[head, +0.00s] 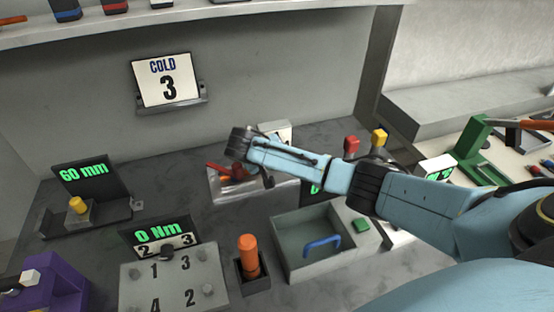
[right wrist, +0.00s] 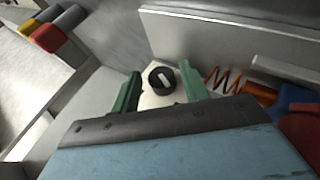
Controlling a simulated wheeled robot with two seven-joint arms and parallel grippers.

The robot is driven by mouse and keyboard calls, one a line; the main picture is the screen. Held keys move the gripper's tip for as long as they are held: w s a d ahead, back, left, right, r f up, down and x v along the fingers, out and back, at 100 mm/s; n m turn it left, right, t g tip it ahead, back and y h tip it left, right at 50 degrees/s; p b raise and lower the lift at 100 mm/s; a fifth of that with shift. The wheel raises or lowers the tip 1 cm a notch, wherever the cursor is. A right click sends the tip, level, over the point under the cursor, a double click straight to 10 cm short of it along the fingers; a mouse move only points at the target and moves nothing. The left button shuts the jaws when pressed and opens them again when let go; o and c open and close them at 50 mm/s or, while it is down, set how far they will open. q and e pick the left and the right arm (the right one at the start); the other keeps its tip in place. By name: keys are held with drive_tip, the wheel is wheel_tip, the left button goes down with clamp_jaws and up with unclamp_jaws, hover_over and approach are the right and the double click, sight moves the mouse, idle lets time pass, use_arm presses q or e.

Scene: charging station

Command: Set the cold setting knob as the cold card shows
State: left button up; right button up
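The cold card (head: 167,82) stands on a small wall ledge in the head view and reads "COLD 3". In the right wrist view, a round black knob (right wrist: 161,80) with a pale bar across it sits on a light plate. My right gripper (right wrist: 161,90) is open, its green fingers to the left and right of the knob with gaps showing. I cannot tell how far above the knob the fingertips are, and no numbers around it are readable. In the head view, my right arm reaches in from the right; its fingertips are not clearly seen. My left gripper is not in view.
An orange spring (right wrist: 225,83) lies right of the knob. In the head view, the "60 mm" display (head: 85,172), "0 Nm" display (head: 158,231), numbered plate (head: 173,280), orange handle (head: 248,250) and bin with blue handle (head: 285,245) crowd the bench.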

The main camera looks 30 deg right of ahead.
drive_tip(key=shift+o, duration=0.4)
drive_tip(key=shift+a+r, duration=0.2)
drive_tip(key=shift+r, duration=0.05)
drive_tip(key=p+v, duration=0.2)
drive_tip(key=v, duration=1)
drive_tip(key=shift+s+a+r, duration=0.2)
drive_tip(key=shift+a+r, duration=0.05)
